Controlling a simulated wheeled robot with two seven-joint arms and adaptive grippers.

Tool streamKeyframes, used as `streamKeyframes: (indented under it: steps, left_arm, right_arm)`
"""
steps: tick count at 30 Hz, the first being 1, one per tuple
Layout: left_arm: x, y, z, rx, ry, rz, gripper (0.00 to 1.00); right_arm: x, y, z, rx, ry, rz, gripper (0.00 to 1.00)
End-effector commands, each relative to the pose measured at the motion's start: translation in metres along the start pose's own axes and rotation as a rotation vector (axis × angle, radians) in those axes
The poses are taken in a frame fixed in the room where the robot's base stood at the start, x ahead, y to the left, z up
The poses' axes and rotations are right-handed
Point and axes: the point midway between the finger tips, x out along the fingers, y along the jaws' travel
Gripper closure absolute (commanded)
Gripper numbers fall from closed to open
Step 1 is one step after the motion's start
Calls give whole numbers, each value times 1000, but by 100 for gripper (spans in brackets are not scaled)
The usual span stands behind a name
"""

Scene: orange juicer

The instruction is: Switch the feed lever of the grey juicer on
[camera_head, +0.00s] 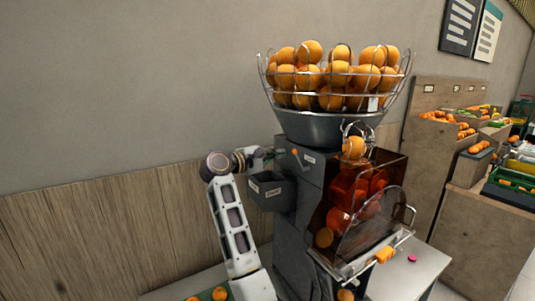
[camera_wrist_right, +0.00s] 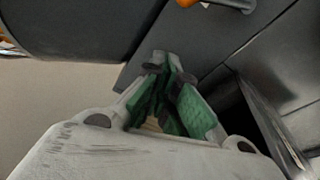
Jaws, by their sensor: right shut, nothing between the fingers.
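The grey juicer (camera_head: 293,235) stands on a counter, with a wire basket of oranges (camera_head: 335,75) on top. A small orange-tipped part (camera_head: 295,152), which looks like the feed lever, sits on its upper left side below the hopper. My right gripper (camera_head: 264,156) is beside the juicer's upper left side, just left of that part. In the wrist view its green-padded fingers (camera_wrist_right: 165,98) are shut and empty, below the orange piece. My left gripper is out of view.
A dark box (camera_head: 272,193) juts from the juicer's left side, just below my right gripper. The juicer's clear front cover (camera_head: 368,220) faces right. Wooden produce shelves (camera_head: 435,160) stand at the right. The wall to the left is bare.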

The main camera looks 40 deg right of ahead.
Motion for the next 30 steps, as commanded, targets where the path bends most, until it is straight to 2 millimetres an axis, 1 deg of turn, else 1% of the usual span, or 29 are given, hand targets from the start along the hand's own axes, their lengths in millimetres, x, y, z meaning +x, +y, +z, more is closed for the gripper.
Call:
streamKeyframes:
  steps: [3,12,18,30]
  left_arm:
    - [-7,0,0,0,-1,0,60]
    - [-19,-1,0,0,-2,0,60]
    - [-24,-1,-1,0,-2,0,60]
    - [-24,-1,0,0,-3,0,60]
  right_arm:
    - [15,2,1,-2,-3,0,100]
    - [5,2,25,-1,-2,1,100]
    - [1,1,35,-1,0,1,100]
    - [0,0,38,-1,0,0,100]
